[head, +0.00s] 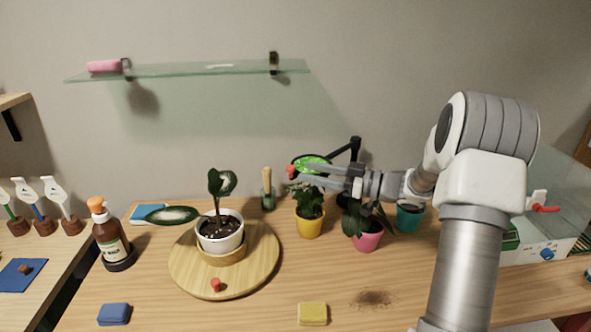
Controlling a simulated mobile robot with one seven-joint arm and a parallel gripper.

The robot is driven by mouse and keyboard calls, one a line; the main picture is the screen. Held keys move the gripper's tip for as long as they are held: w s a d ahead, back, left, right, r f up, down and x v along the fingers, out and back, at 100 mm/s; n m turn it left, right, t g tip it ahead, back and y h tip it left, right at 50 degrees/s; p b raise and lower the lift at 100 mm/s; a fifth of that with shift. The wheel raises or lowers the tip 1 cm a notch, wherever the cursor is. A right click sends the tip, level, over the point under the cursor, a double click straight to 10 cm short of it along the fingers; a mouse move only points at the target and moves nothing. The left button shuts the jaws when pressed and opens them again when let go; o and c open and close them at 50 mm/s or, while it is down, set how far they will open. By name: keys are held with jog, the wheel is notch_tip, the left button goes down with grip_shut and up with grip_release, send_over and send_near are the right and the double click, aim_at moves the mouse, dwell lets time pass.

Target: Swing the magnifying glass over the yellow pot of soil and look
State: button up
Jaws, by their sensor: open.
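The magnifying glass (311,164) is a round lens with a dark rim on a jointed black arm (354,150). The lens shows bright green and appears above the plant in the yellow pot (309,226). A red knob (291,171) sits at the left of the lens rim. My gripper (298,172) reaches in from the right, with its open fingertips around or beside the red knob; I cannot tell whether they touch it. The soil in the yellow pot is hidden by leaves.
A pink pot (368,241) and a teal pot (408,218) stand right of the yellow pot. A white pot (220,235) stands on a round wooden turntable (187,267) at the left. A glass shelf (190,71) hangs above. The front middle has a yellow sponge (312,314).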

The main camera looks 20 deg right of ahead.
jog(key=v, duration=1.1)
jog(key=shift+d, duration=0.15)
